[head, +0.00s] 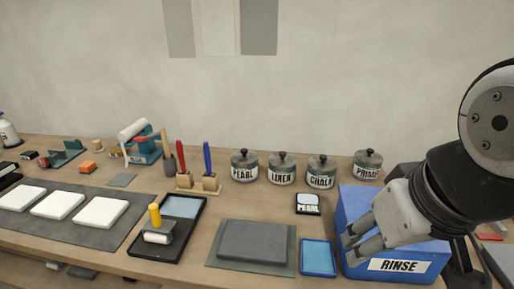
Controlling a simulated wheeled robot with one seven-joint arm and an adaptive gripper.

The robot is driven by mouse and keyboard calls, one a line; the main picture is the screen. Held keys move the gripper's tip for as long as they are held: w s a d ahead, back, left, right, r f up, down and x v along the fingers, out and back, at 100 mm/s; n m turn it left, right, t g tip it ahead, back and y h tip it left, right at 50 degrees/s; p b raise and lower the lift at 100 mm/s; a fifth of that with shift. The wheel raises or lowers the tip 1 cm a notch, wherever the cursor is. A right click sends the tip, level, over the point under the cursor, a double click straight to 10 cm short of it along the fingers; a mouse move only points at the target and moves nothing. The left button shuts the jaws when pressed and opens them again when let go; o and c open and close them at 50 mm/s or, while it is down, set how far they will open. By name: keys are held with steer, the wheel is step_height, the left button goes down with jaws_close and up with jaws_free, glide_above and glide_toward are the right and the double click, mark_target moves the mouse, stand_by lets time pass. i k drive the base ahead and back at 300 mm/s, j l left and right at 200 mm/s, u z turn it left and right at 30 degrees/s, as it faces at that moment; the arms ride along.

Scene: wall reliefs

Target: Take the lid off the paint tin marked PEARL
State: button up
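The paint tin marked PEARL (244,172) stands upright on the bench, leftmost in a row of tins near the wall. It is a glassy grey pot with a white label. Its dark lid with a small knob (244,154) sits on top. My gripper (349,248) is at the right in front of the blue RINSE bin, well to the right of the PEARL tin and nearer to me. Its two fingers point left and look apart, with nothing seen between them.
Lidded tins LINEN (281,175), CHALK (320,178) and PRIME (367,170) stand right of PEARL. A small PEARL card (308,207) lies in front. The blue RINSE bin (349,207) is beneath my arm. Upright brushes (207,160) stand left of PEARL.

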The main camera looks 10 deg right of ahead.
mark_target(245, 156)
steer(key=z, duration=0.3)
steer(key=j+z, duration=0.35)
steer(key=j, duration=0.15)
steer(key=j+z, duration=0.35)
steer(key=j, duration=0.2)
steer(key=j+z, duration=0.15)
steer(key=j, duration=1.05)
steer(key=k+j+z, duration=0.1)
steer(key=j, duration=1.15)
steer(key=i+j, duration=0.25)
steer(key=j, duration=0.15)
